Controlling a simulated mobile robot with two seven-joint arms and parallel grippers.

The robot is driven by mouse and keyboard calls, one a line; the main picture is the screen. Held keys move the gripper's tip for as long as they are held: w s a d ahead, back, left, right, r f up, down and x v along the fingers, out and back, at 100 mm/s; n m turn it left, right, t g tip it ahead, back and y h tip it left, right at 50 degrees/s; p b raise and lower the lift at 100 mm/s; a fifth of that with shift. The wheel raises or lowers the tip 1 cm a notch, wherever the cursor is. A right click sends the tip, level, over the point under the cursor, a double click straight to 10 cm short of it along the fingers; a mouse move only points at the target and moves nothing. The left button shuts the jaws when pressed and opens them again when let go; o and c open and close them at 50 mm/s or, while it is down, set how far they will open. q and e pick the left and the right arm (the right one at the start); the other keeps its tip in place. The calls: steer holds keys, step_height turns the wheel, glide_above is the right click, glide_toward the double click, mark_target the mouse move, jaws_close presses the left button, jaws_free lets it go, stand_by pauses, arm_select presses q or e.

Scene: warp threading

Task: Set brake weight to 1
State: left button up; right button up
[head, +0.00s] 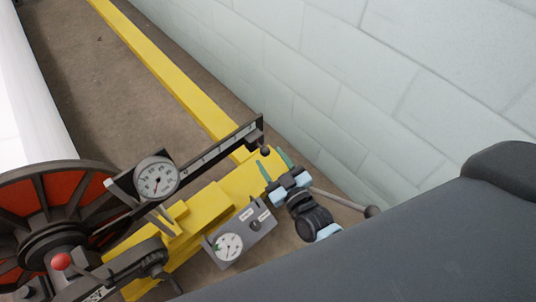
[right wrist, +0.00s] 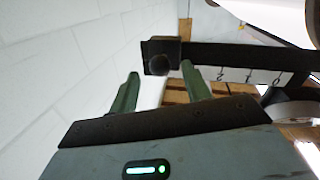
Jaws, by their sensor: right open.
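A dark lever bar (head: 215,152) with a pale scale strip runs up and right over the yellow machine frame. Which part is the brake weight, I cannot tell for sure. My right gripper (head: 274,163) is open, its green fingers pointing at the knob; in the right wrist view they (right wrist: 160,80) stand either side of it, without visible grip. My left gripper is not in view.
A round dial (head: 157,179) sits at the bar's lower end. A grey box with a gauge (head: 229,246) is below on the yellow frame (head: 195,215). A red and black wheel (head: 40,210) stands at left. A pale block wall (head: 350,90) rises close behind.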

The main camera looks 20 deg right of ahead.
mark_target(260, 146)
steer(key=shift+w+a, duration=0.2)
steer(key=shift+w, duration=1)
jaws_close()
